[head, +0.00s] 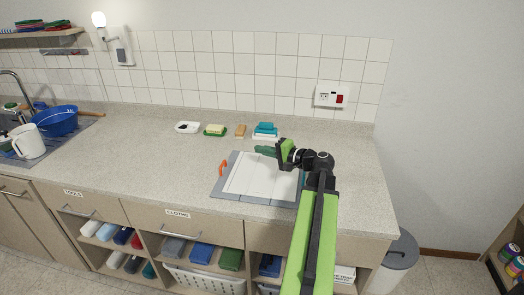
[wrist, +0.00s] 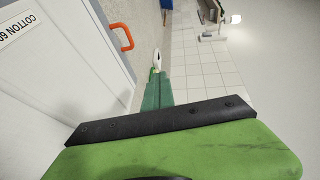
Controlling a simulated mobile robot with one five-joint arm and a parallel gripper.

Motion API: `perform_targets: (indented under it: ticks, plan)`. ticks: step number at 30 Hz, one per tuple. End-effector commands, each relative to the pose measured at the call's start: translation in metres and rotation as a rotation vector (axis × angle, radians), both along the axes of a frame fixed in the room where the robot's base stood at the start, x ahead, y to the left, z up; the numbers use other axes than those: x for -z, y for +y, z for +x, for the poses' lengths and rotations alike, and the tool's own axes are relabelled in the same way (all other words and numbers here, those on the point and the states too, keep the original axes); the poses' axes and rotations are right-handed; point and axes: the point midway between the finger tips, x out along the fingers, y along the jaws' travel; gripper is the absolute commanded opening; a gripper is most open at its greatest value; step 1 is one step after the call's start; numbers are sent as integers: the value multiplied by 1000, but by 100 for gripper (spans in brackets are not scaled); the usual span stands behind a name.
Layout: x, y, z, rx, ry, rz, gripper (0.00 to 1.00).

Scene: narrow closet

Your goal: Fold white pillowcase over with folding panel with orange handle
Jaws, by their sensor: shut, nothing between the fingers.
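A grey folding board (head: 228,187) lies on the counter with the white pillowcase (head: 262,178) spread flat on it. The orange handle (head: 222,168) stands up at the board's left side. In the wrist view the handle (wrist: 123,37) is at the upper left, beside the white cloth (wrist: 60,75) with a printed label. My arm hides the board's right end.
Behind the board stand a white dish (head: 188,127), a green soap dish (head: 215,130), a tan block (head: 240,130) and stacked teal items (head: 265,129). The counter left of the board is clear.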

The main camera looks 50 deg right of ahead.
Motion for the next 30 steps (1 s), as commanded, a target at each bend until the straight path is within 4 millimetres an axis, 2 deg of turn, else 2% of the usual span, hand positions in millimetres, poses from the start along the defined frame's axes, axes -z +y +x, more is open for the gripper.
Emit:
perform_targets:
  ticks: [20,27,30]
  plan:
    - [0,0,1,-1,0,0,1]
    - [0,0,1,-1,0,0,32]
    - [0,0,1,-1,0,0,32]
